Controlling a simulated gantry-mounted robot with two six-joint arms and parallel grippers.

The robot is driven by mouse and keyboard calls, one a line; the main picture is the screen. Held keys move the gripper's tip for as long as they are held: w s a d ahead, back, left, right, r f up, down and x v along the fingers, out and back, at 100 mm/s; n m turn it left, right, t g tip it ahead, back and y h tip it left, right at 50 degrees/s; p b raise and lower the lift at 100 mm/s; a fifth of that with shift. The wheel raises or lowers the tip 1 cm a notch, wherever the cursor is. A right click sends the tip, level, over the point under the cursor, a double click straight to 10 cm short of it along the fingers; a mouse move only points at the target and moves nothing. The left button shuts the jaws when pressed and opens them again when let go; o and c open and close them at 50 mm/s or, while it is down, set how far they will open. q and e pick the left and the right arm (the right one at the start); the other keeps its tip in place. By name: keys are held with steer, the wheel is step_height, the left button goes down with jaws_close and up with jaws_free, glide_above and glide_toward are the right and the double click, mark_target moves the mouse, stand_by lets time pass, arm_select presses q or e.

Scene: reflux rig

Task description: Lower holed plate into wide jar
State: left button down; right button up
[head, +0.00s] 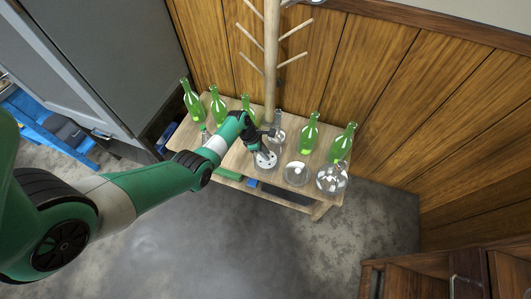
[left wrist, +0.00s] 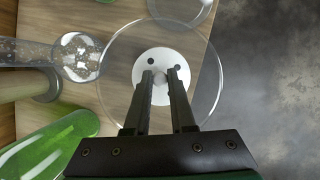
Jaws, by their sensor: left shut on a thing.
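The holed plate (left wrist: 145,88) is a white disc with dark holes and a small central knob. It also shows at the table's front in the head view (head: 265,161). My left gripper (left wrist: 161,76), also in the head view (head: 262,149), is shut on the plate's knob from above. The wide jar (left wrist: 103,76) is clear glass, and its large round rim surrounds the plate in the left wrist view, with a gap all round. I cannot tell how deep the plate is relative to the rim. My right gripper is not in view.
Several green bottles (head: 310,134) stand along the back of the wooden table (head: 228,163). A glass bowl (head: 296,174) and a round glass flask (head: 331,179) stand to the right. A wooden post with pegs (head: 271,50) rises behind. A clear glass vessel (left wrist: 77,57) is close left of the jar.

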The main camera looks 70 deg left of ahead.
arm_select(q)
steer(key=shift+f, duration=0.3)
steer(key=c, duration=0.7)
jaws_free()
steer(key=shift+r, duration=0.1)
step_height(320, 180, up, 9)
steer(key=p, duration=0.9)
